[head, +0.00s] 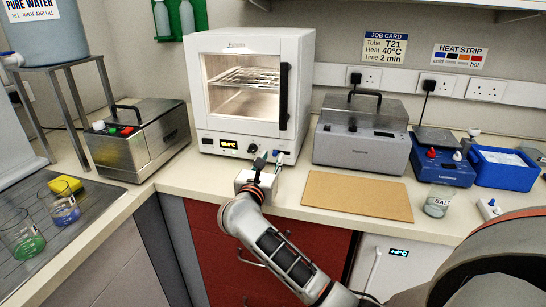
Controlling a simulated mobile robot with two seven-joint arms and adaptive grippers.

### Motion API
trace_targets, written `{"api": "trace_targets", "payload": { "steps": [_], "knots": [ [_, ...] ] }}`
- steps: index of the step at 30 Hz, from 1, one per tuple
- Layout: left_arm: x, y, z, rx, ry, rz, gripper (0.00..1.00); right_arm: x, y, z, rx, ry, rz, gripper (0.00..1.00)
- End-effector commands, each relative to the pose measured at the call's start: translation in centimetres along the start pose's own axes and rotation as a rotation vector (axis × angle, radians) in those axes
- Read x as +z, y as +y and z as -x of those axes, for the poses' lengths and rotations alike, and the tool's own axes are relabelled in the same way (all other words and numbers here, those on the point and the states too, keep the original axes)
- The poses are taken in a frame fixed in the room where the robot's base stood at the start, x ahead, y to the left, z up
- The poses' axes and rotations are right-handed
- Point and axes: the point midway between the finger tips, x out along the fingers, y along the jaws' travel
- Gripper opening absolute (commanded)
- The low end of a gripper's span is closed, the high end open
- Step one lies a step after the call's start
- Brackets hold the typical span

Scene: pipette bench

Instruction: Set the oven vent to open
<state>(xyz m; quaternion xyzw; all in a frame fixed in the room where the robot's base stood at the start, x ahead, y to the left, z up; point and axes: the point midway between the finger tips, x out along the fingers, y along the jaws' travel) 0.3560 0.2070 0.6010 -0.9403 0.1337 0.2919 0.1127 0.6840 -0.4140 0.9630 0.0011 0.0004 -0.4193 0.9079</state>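The white oven (309,85) stands on the bench at the back, its glass door closed over a lit chamber with a wire shelf. Its lower panel has a lit display (229,144). A small blue part (279,153), possibly the vent control, shows low on the panel's right side; its setting is too small to read. My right gripper (267,163) is just in front of the lower right panel, beside the blue part. Its dark fingertips are small and overlap the panel, so contact and finger opening are unclear. My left gripper is not in view.
A steel bath (135,148) stands left of the oven, and a grey lidded unit (362,150) stands right of it. A brown board (357,196) lies in front of the grey unit.

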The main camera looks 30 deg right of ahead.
Motion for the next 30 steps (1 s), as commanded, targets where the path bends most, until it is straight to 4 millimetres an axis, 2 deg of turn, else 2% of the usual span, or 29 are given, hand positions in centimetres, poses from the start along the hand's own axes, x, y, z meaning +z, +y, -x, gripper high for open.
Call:
{"api": "trace_targets", "payload": {
  "steps": [6,15,18,25,30],
  "knots": [
    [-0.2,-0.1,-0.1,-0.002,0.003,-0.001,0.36,0.1,0.0,-1.9,0.001,-0.002,0.001,0.26],
    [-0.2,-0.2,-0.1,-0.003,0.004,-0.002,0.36,0.0,0.0,-2.1,0.001,-0.001,0.001,0.26],
    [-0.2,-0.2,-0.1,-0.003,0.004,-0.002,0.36,0.0,0.0,-2.1,0.001,-0.001,0.002,0.00],
    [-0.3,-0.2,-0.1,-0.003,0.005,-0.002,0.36,0.0,-0.2,-2.1,0.001,-0.001,0.002,0.00],
    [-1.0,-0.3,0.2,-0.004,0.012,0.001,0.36,0.0,-2.5,-2.1,0.000,0.000,0.002,0.00]
  ]
}}
